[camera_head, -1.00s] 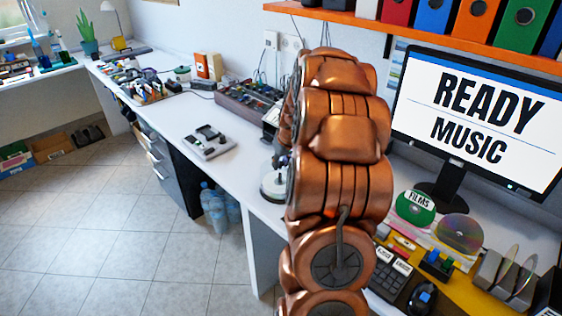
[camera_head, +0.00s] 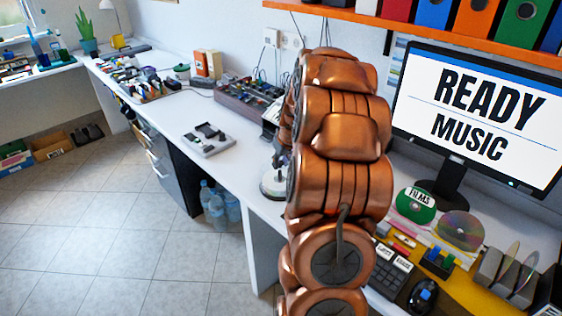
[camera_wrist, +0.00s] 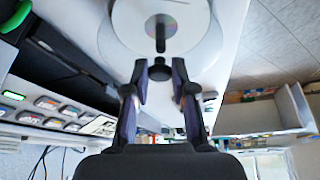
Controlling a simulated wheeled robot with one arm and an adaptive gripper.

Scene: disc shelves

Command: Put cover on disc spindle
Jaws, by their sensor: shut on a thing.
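In the wrist view, my gripper (camera_wrist: 160,73) is shut on the cover by its round black knob (camera_wrist: 159,69). The cover's body is clear or nearly so, and its outline is hard to make out. Beyond the knob is the disc spindle (camera_wrist: 160,36), a dark post rising from a shiny disc on a round white base. The knob appears just below the post in that picture; I cannot tell the gap between cover and spindle. In the head view, the white spindle base (camera_head: 271,186) shows on the desk left of my arm, which hides part of it and most of the gripper.
A monitor (camera_head: 475,118) stands right of my arm. A green disc (camera_head: 415,205), keyboard (camera_head: 396,275) and disc rack (camera_head: 510,275) are nearby. A grey device (camera_head: 207,140) lies on the desk to the left. The orange shelf (camera_head: 420,30) with binders is above.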

